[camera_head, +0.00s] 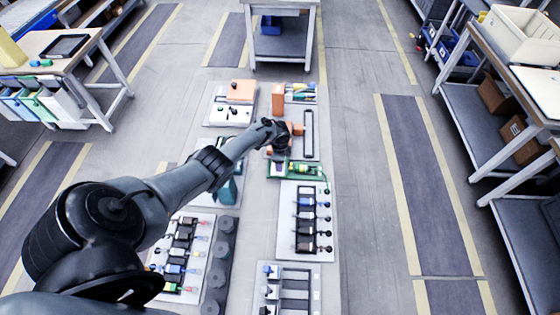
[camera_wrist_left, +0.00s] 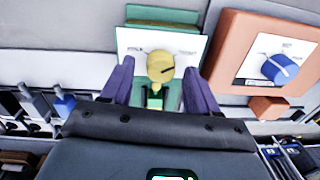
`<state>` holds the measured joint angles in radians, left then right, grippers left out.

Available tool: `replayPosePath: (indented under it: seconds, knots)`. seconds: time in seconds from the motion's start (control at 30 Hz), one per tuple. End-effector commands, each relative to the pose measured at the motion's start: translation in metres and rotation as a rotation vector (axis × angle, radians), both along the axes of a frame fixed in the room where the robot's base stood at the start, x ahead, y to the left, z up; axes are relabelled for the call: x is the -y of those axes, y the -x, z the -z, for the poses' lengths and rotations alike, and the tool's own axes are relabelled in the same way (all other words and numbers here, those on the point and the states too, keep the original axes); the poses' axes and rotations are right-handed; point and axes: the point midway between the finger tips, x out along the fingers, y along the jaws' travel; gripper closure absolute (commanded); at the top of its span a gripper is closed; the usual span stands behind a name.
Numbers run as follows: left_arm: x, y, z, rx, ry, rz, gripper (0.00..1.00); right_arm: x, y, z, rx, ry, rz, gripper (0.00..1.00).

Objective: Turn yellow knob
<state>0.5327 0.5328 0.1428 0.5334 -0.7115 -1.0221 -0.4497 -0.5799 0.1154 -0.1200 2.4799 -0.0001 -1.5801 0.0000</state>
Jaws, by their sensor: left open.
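The yellow knob (camera_wrist_left: 160,65) is round with a dark pointer line. It sits on the white panel (camera_wrist_left: 130,38) of a green box (camera_wrist_left: 168,14) in the left wrist view. My left gripper (camera_wrist_left: 160,88) is open, with one purple finger on each side of the knob's line. Whether a finger touches the knob is not clear. In the head view my left gripper (camera_head: 279,143) is over the board, and I cannot make out the knob there. My right gripper is not in view.
An orange box (camera_wrist_left: 230,50) with a blue knob (camera_wrist_left: 281,68) stands close to the right in the wrist view. Levers (camera_wrist_left: 35,100) are at the left. In the head view, panels with several switches (camera_head: 305,220) lie nearer. Workbenches (camera_head: 520,90) stand at the sides.

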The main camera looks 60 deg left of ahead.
Motion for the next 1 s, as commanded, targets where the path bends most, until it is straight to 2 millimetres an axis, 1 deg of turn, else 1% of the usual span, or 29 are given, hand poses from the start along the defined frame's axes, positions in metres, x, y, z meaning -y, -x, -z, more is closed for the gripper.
replayPosePath:
  seconds: [0.03, 0.3, 0.53, 0.73, 1.0]
  knots:
    - [-0.001, 0.001, -0.009, 0.001, -0.001, 0.001, 0.4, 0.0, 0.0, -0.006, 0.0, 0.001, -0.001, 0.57]
    - [0.001, 0.002, -0.054, 0.002, -0.002, 0.002, 0.4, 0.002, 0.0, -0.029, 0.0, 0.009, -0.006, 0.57]
    - [0.003, 0.002, -0.087, 0.001, -0.001, 0.001, 0.4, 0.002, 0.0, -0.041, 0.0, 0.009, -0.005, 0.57]
    - [0.004, 0.003, -0.1, 0.0, 0.0, 0.0, 0.4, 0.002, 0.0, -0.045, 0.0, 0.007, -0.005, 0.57]
    - [0.004, 0.004, -0.102, -0.001, -0.001, 0.0, 0.4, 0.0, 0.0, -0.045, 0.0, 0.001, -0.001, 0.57]
